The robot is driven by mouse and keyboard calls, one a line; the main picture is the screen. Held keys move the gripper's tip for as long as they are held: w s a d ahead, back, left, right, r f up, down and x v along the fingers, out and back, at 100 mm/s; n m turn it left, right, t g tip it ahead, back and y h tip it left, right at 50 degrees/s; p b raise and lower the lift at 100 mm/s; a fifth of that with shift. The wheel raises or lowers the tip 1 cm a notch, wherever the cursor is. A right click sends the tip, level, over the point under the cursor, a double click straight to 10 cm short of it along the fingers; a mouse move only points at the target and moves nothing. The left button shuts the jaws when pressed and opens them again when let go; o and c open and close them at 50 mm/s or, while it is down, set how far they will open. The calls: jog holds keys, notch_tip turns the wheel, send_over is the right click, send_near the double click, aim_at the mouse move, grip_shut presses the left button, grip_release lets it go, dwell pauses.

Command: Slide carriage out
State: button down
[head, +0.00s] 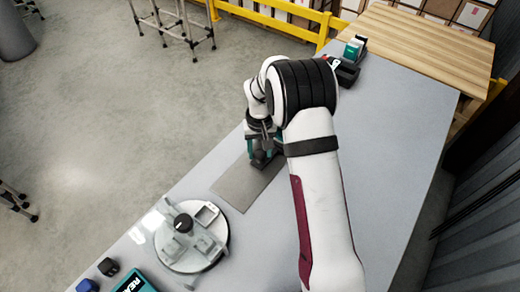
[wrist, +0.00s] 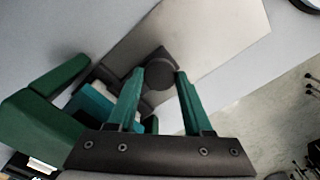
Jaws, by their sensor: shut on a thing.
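The knob seems to belong to a dark carriage whose body is largely hidden by the fingers. Behind the fingers is a dark green housing (wrist: 35,125) with a teal block (wrist: 92,106). The plate (wrist: 205,35) extends away from the knob in the wrist view. In the head view my arm hides most of the housing.
A round grey fixture (head: 165,255) with a black knob stands at the front left. Near it are a teal box (head: 132,284), a blue block (head: 87,286) and a black block (head: 108,267). A dark tray (head: 346,75) stands at the back. The table's right side is clear.

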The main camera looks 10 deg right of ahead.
jog(key=s+a, duration=0.9)
jog(key=shift+s+a, duration=0.2)
jog(key=shift+a, duration=0.1)
jog(key=shift+c, duration=1.5)
grip_release()
jog(key=shift+d, duration=0.1)
notch_tip(320, 180, up, 16)
jog(key=shift+f, duration=0.1)
